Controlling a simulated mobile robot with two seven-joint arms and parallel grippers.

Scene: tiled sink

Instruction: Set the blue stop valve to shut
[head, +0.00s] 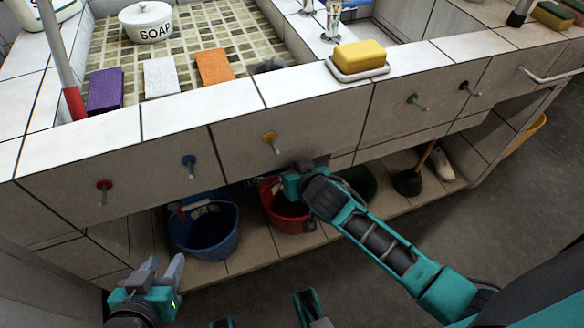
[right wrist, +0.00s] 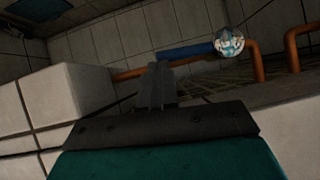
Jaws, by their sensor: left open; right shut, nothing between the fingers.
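The blue stop valve (right wrist: 187,52) shows in the right wrist view as a blue lever reaching left from a round, pale valve body (right wrist: 230,42). The lever lies nearly level in the picture, roughly along a copper pipe. My right gripper (right wrist: 158,68) is shut and empty, its tips just below the lever's left end; I cannot tell whether they touch. My left gripper (head: 165,262) is open and empty at the lower left.
Copper pipes (right wrist: 257,64) rise beside the valve, and a tiled block (right wrist: 70,95) stands left of my fingers. A blue bucket (head: 205,232) and red bucket (head: 287,213) stand below.

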